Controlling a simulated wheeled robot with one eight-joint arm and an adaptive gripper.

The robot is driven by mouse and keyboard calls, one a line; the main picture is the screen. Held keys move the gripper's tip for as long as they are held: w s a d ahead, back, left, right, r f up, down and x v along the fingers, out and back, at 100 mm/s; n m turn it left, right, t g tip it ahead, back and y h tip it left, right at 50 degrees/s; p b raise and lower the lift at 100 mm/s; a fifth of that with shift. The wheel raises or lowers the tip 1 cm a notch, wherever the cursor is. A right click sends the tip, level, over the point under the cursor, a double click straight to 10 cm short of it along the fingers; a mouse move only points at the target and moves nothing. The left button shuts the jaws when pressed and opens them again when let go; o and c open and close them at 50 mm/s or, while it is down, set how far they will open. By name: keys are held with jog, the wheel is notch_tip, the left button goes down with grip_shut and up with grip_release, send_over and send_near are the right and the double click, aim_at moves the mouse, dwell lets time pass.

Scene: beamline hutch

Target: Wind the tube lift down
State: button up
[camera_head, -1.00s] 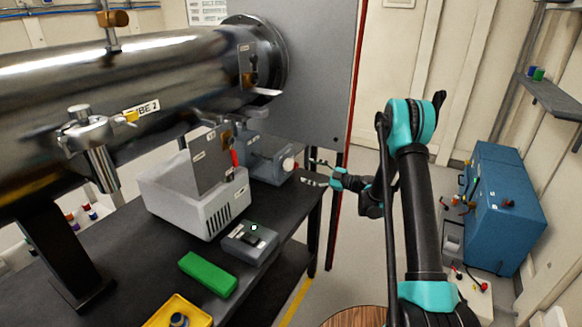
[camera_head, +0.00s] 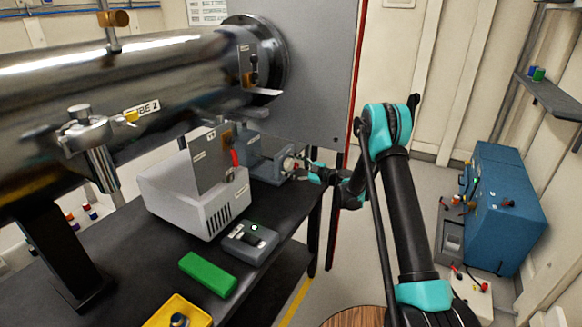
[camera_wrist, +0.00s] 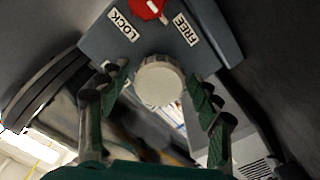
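The tube lift is a grey-blue box (camera_head: 266,165) on the bench under the tube's flange end. A round pale knob (camera_wrist: 160,80) sticks out of its end face; in the head view the knob (camera_head: 288,164) is at the box's right end. My gripper (camera_wrist: 158,84) is open, with its green-padded fingers on either side of the knob and small gaps showing. In the head view my gripper (camera_head: 298,168) reaches the knob from the right. A red selector (camera_wrist: 147,7) sits beyond the knob, between LOCK and FREE labels; its white mark seems to lean toward FREE.
A steel tube (camera_head: 120,75) runs above the bench. A white-grey instrument box (camera_head: 195,195), a small grey device (camera_head: 250,242), a green block (camera_head: 208,273) and a yellow tray (camera_head: 160,316) stand on the black bench.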

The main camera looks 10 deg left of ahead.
jog(key=c, duration=0.9)
jog(key=shift+m, duration=1.5)
jog(key=shift+c, duration=0.2)
jog(key=o, duration=1.1)
jog(key=shift+o, duration=0.2)
jog(key=v, duration=1.2)
